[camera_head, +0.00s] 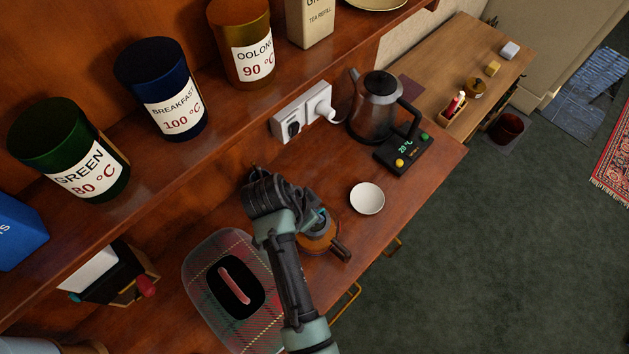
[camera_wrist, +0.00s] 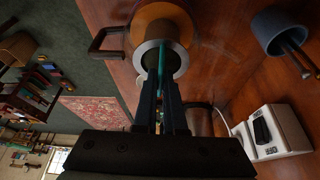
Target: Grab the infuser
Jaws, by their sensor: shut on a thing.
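The infuser shows in the wrist view as a grey ring (camera_wrist: 139,59) with a dark inside, set in the mouth of an amber pot (camera_wrist: 158,14) with a dark handle. A teal strip rises from it between my fingers. My gripper (camera_wrist: 162,92) is shut on this teal part, which looks like the infuser's grip. In the head view my arm covers much of the infuser and the pot (camera_head: 318,243) on the wooden counter. I cannot tell whether the infuser is lifted at all.
A white dish (camera_head: 367,199) sits right of the pot. A glass kettle (camera_head: 374,112) and control base (camera_head: 403,153) stand behind it, near a wall socket (camera_head: 303,111). A tartan piece (camera_head: 205,265) lies left. Tea tins (camera_head: 172,90) line the shelf above. A blue-grey cup (camera_wrist: 270,32) holds tools.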

